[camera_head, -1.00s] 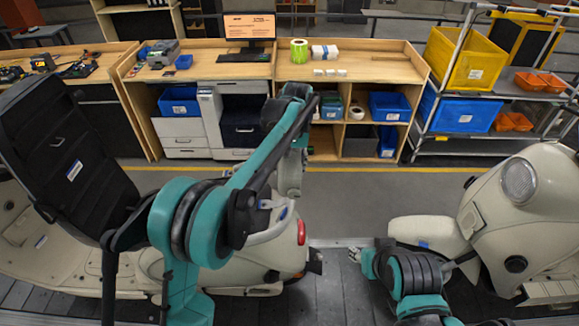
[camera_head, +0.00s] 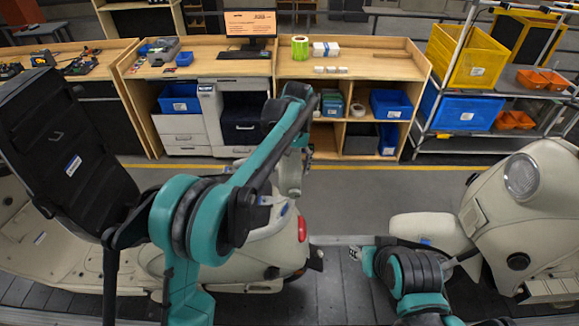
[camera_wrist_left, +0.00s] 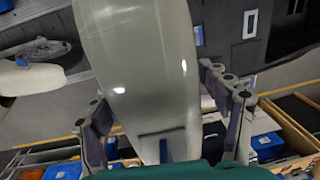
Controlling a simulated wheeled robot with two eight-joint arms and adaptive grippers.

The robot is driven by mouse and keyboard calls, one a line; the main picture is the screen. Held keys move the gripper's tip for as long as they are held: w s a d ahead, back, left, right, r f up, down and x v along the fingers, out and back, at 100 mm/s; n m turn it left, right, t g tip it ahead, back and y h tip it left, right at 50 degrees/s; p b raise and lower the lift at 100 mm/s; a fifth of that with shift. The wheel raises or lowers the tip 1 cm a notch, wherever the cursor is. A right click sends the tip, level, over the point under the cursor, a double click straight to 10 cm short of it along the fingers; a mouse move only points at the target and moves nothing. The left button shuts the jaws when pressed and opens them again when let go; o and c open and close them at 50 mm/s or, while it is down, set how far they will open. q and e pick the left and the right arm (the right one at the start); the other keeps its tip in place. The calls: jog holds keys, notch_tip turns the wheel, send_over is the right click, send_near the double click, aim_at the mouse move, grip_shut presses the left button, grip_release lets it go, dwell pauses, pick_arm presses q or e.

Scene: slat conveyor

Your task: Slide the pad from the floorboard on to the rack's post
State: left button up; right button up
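A cream scooter (camera_head: 265,252) stands at left; part of its pale floorboard (camera_head: 90,262) shows. A large black ribbed panel with a loop, like a raised seat (camera_head: 62,130), tilts above it. I cannot clearly make out the pad or the rack's post. My left gripper (camera_head: 290,188) is above the scooter's tail, partly behind its own arm. In the left wrist view its fingers (camera_wrist_left: 165,125) are spread apart, with a pale glossy curved surface (camera_wrist_left: 145,70) between or beyond them; contact is unclear. My right gripper (camera_head: 358,256) is low between the scooters; its finger opening is unclear.
A second cream scooter (camera_head: 520,215) stands at right on the dark slat conveyor (camera_head: 335,290). Behind a clear grey floor strip stand a wooden bench (camera_head: 365,70) with bins and a screen (camera_head: 250,24), and a metal rack (camera_head: 490,105) with a yellow crate (camera_head: 466,55).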

pick_arm(q)
jog(key=r, duration=0.7)
jog(key=d+r, duration=0.1)
jog(key=r, duration=0.3)
jog(key=shift+r, duration=0.35)
jog(key=shift+a+r, duration=0.1)
jog(key=shift+r, duration=0.1)
jog(key=s+a+r+t+h, duration=0.1)
jog(key=s+a+r+t, duration=0.15)
jog(key=s+a, duration=0.95)
jog(key=s+a+f+t, duration=0.2)
jog(key=s+a+f, duration=0.1)
jog(key=s+f, duration=0.45)
jog(key=s+a+f+t, duration=0.3)
jog(key=s+f, duration=0.3)
jog(key=s, duration=0.3)
notch_tip(320, 180, down, 30)
jog(key=b, duration=3)
